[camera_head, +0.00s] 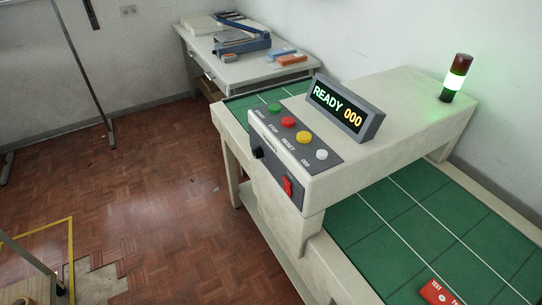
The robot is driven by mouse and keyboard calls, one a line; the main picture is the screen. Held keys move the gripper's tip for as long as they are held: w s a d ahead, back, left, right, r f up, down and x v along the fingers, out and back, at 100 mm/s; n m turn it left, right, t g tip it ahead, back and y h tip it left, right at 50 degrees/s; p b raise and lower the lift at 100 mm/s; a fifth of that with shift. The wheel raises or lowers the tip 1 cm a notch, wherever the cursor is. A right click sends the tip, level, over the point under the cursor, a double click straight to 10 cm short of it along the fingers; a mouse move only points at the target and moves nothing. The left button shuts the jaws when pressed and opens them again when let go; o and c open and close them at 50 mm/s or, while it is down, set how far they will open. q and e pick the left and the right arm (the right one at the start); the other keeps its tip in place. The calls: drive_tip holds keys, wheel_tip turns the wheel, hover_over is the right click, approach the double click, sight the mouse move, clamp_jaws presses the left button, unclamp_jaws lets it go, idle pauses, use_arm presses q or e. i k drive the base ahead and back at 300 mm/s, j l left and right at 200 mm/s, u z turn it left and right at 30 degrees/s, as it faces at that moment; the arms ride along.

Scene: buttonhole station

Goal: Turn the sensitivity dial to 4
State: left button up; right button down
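A small black knob (258,153), which looks like the sensitivity dial, sits on the dark front face of the control box (268,165). It is seen at an angle, and its pointer and scale numbers are too small to read. A red switch (288,187) is on the same face, to the right of the knob. Neither of my grippers is in view, and nothing touches the knob.
Green (274,108), red (289,121), yellow (304,137) and white (322,154) buttons top the box. A display (345,107) reads "READY 000". A signal tower (455,80) glows green. Open parquet floor (150,190) lies left of the station.

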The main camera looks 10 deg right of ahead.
sight(257, 151)
drive_tip(key=z, duration=0.25)
drive_tip(key=i+j+z, duration=0.15)
drive_tip(key=j+z, duration=0.3)
drive_tip(key=i+j+z, duration=0.1)
drive_tip(key=j+z, duration=0.85)
drive_tip(key=j, duration=0.1)
